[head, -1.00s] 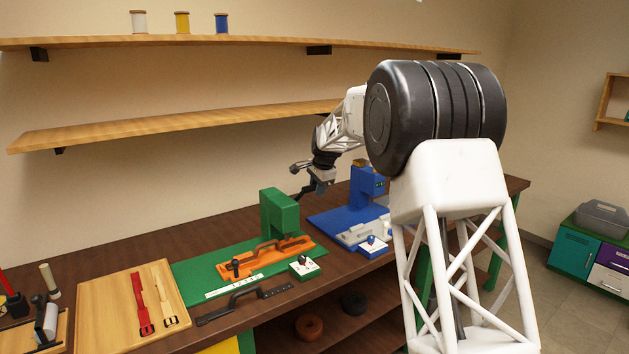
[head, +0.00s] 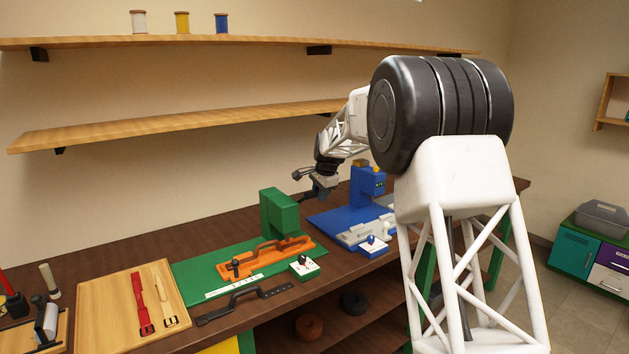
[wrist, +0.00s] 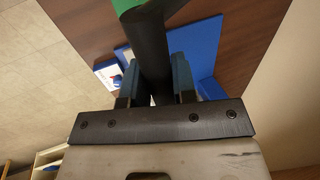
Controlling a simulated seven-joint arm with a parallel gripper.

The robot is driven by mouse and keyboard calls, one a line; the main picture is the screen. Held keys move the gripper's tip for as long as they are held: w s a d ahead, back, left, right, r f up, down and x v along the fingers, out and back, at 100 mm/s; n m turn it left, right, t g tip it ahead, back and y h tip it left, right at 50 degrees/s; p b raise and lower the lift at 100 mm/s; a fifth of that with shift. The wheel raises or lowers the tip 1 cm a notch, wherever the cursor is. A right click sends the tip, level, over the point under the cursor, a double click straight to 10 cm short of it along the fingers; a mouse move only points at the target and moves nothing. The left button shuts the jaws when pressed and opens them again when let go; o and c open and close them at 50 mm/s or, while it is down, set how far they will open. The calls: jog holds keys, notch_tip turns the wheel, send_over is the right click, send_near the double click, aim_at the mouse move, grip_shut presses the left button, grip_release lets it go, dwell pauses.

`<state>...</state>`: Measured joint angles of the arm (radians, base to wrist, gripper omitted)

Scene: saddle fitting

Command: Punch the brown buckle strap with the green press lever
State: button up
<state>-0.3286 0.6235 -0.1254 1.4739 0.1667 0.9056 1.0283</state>
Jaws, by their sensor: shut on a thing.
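The green press (head: 279,213) stands on a green base (head: 195,273) on the dark bench. An orange-brown strap piece (head: 225,269) with a dark raised loop and buckle lies on that base, its right end close to the press head. My gripper (head: 318,192) is just right of and behind the press head. In the wrist view, my gripper (wrist: 155,85) is shut on a dark round bar with a green end, the press lever (wrist: 150,45). The fingers sit on either side of the bar. The press's punch point is hidden in the head view.
A blue press (head: 367,185) stands to the right on its own base. A wooden board (head: 105,300) with red and tan straps lies left. Shelves run along the wall.

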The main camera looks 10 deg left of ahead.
jog(key=shift+s+d+f, duration=0.1)
jog(key=shift+f, duration=0.1)
dwell(0.4)
jog(key=shift+s+d+f, duration=0.2)
jog(key=shift+f, duration=0.2)
jog(key=shift+s+d+f, duration=0.2)
jog(key=shift+f, duration=0.35)
jog(key=shift+s+d+f, duration=0.2)
jog(key=shift+f, duration=0.25)
jog(key=shift+s+d+f, duration=0.15)
jog(key=shift+d+f, duration=0.05)
jog(key=shift+f, duration=0.35)
jog(key=shift+s+d+f, duration=0.15)
jog(key=shift+f, duration=0.35)
jog(key=shift+s+d+f, duration=0.1)
jog(key=shift+s+f, duration=0.05)
jog(key=shift+f, duration=0.3)
